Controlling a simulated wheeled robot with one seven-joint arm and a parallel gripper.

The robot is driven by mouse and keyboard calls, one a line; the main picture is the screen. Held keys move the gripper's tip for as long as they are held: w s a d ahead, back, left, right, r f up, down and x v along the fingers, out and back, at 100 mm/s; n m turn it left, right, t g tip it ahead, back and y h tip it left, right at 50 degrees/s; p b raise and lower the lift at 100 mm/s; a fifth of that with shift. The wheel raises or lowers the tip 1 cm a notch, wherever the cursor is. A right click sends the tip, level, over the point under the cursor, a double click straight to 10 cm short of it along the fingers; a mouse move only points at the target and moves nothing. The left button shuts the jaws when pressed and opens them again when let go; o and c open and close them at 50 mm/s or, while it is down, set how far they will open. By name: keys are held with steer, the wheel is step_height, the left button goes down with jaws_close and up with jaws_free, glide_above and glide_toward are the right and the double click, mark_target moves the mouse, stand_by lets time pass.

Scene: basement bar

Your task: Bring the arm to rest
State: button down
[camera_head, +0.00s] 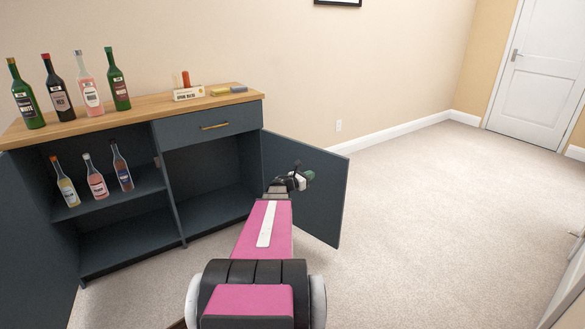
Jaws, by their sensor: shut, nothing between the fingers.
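My pink arm reaches forward from the bottom middle, over the floor in front of the cabinet. My gripper (303,179) is at its far end, small in view and partly hidden by my wrist. It is shut and empty. It shows in front of the cabinet's open right door (325,205); I cannot tell whether it touches the door. The dark blue cabinet (183,215) stands against the wall, with its left door (35,240) open too.
Several bottles (88,85) stand on the wooden top, with a small sign (188,94) and a yellow and blue item (229,90). Three bottles (94,180) stand on the left inner shelf. The drawer (210,127) is shut. Carpet at right is clear up to a white door (535,80).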

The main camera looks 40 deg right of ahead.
steer(key=shift+a, duration=0.1)
steer(key=w+a+f+m+y, duration=0.2)
steer(key=a+m+y, duration=0.15)
steer(key=a, duration=0.85)
steer(key=w+a+f+m+t+y, duration=0.1)
steer(key=w+a+f+m+y, duration=0.2)
steer(key=a, duration=0.8)
steer(key=w+a+f+m+y, duration=0.1)
steer(key=w+a+m+y, duration=0.3)
steer(key=a, duration=0.8)
steer(key=s+a+m+y, duration=0.2)
steer(key=a+m+y, duration=0.1)
steer(key=a, duration=1.2)
steer(key=s+a+m+y, duration=0.3)
steer(key=a+y, duration=0.1)
steer(key=a, duration=1.2)
steer(key=shift+s+f+t, duration=0.25)
steer(key=shift+f+t, duration=0.1)
steer(key=shift+t, duration=0.05)
steer(key=shift+y, duration=0.25)
